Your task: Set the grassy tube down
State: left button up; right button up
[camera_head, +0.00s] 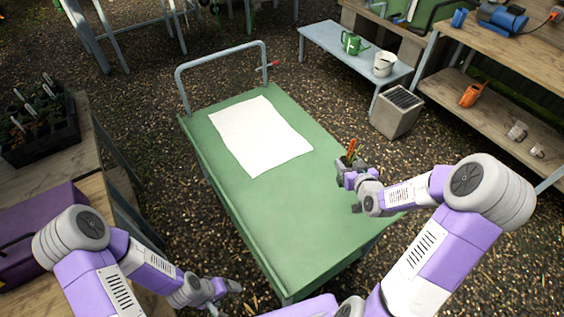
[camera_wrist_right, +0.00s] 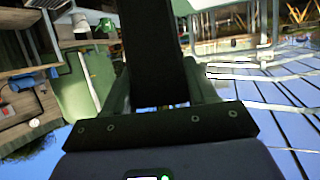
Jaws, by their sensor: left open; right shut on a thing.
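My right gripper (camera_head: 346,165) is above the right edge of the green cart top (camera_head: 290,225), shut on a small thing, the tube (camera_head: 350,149). Only its upper part shows in the head view, orange-red with some green; the rest is hidden by the gripper. In the right wrist view a dark, blurred upright shape (camera_wrist_right: 150,50) stands between the fingers. My left gripper (camera_head: 230,288) is open and empty, low beside the cart's near left side. A white sheet (camera_head: 260,135) lies flat on the far half of the cart top.
The cart's near half is bare. A rail handle (camera_head: 222,62) rises at its far end. A wooden bench with a dark plant tray (camera_head: 45,145) is at left. A grey box (camera_head: 397,110), a low bench (camera_head: 340,48) with a green watering can (camera_head: 352,43), and shelves stand at right.

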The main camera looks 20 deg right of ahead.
jog(key=shift+s+d, duration=0.3)
jog(key=shift+d, duration=0.25)
notch_tip(320, 180, down, 10)
jog(key=b, duration=0.3)
jog(key=shift+f, duration=0.1)
jog(key=shift+f, duration=0.15)
jog(key=o, duration=1.2)
jog(key=shift+c, duration=0.2)
